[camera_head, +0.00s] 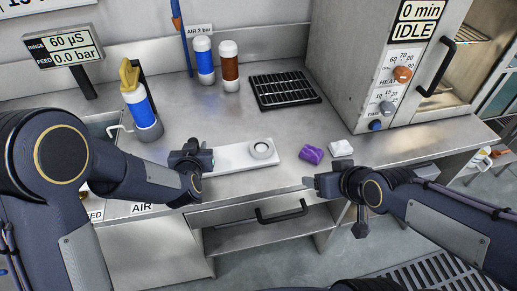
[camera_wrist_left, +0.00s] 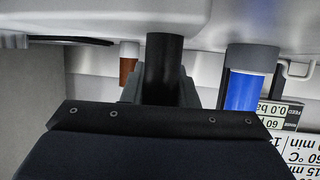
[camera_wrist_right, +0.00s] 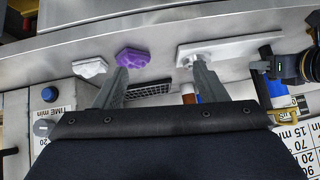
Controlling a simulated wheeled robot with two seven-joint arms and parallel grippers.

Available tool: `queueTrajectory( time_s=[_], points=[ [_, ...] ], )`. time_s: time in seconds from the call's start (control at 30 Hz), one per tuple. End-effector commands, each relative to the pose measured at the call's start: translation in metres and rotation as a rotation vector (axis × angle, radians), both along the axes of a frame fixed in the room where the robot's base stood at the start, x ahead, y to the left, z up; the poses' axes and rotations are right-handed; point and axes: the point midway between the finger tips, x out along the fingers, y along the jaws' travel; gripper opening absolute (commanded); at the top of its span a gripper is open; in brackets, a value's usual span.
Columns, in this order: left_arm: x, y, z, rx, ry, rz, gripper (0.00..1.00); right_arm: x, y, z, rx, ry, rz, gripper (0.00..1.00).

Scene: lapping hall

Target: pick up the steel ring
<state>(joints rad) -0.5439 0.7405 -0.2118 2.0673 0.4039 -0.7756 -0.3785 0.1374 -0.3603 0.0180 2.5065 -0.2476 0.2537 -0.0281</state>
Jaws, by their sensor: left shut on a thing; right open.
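The steel ring (camera_head: 262,149) lies flat on the right part of a white plate (camera_head: 232,158) on the steel bench. In the right wrist view the ring (camera_wrist_right: 190,60) is partly hidden by a finger. My left gripper (camera_head: 190,152) is at the plate's left end, apart from the ring. It is shut on a black cylindrical thing (camera_wrist_left: 164,68), seen best in the left wrist view. My right gripper (camera_head: 316,183) is open and empty by the bench's front edge, to the right of the ring.
A purple sponge-like block (camera_head: 311,154) and a white crumpled cloth (camera_head: 341,148) lie right of the plate. Behind are a black rack (camera_head: 284,90), blue (camera_head: 203,60) and brown (camera_head: 229,66) bottles, and an oven (camera_head: 385,65). A blue bottle (camera_head: 138,103) stands left.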

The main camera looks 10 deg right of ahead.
Motion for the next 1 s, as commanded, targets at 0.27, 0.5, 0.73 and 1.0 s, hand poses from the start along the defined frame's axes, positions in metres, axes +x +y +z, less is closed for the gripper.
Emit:
queueTrajectory(
  time_s=[0.27,0.5,0.73,1.0],
  points=[
    [0.000,0.000,0.000,-0.001,-0.001,0.000,0.00,0.066,0.022,-0.028,-0.080,-0.263,0.198,0.89],
    [0.000,0.000,0.000,-0.001,-0.001,0.001,0.00,0.083,0.049,-0.033,-0.033,-0.423,0.306,0.89],
    [0.000,0.000,0.000,-0.001,-0.001,0.000,0.00,0.103,0.064,-0.041,-0.015,-0.459,0.330,0.89],
    [0.000,0.000,0.000,-0.001,-0.001,0.000,0.00,0.138,0.077,-0.056,-0.017,-0.458,0.325,0.89]
  ],
)
